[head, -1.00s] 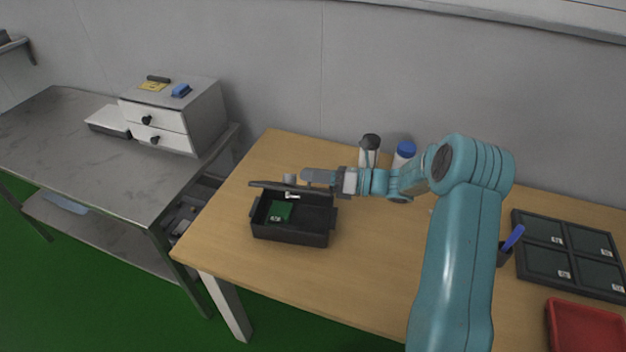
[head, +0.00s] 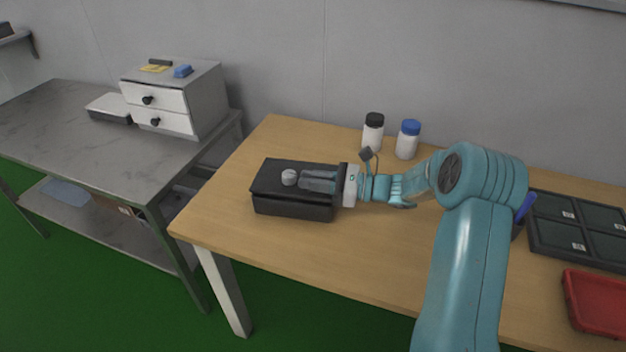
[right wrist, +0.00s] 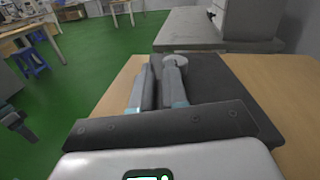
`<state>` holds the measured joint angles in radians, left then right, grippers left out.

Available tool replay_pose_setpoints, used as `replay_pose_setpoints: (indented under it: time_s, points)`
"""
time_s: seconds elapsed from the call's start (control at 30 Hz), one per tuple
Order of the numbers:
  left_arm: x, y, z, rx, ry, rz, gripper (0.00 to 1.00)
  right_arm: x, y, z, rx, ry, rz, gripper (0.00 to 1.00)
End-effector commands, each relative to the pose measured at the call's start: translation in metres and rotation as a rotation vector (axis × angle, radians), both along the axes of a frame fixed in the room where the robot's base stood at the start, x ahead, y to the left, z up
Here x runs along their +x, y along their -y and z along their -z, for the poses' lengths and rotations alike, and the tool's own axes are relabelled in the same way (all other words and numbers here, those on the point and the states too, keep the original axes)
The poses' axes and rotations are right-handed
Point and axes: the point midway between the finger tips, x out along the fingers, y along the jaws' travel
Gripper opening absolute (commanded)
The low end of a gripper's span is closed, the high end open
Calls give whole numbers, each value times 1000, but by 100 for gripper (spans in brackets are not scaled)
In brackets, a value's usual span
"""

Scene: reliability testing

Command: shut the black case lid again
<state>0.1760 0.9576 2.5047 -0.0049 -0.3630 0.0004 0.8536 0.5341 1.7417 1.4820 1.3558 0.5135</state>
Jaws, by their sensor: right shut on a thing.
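The black case (head: 290,207) stands on the wooden table. Its black lid (head: 272,172) lies over the top, looks flat, and hides the inside. A pale round knob (head: 289,177) sits on the lid. My right gripper (head: 300,179) reaches in from the right, low over the lid, with its fingers shut on the knob. In the right wrist view the two fingers lie close together with the knob (right wrist: 176,59) at their tips and the dark lid (right wrist: 212,85) beneath. My left gripper is not in view.
A white bottle with a black cap (head: 373,133) and one with a blue cap (head: 407,140) stand behind my right arm. A dark compartment tray (head: 560,258) and a red tray (head: 596,301) are at the right. A metal bench with a drawer unit (head: 205,98) stands left.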

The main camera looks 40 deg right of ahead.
Motion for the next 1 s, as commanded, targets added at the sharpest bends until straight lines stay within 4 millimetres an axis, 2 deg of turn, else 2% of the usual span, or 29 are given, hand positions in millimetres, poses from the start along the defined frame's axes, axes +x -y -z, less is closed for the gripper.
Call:
replay_pose_setpoints:
  time_s: [0.2,0.8,0.83,0.9,1.0]
  points:
    - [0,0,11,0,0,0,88,-3,-4,10,4,-3,0,0]
    - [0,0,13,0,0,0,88,-6,-8,15,8,-9,-1,0]
    - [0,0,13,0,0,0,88,-6,-8,15,9,-10,-1,19]
    - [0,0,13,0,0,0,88,-6,-8,15,8,-10,-1,36]
    - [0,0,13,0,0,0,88,-6,-8,15,8,-8,-1,36]
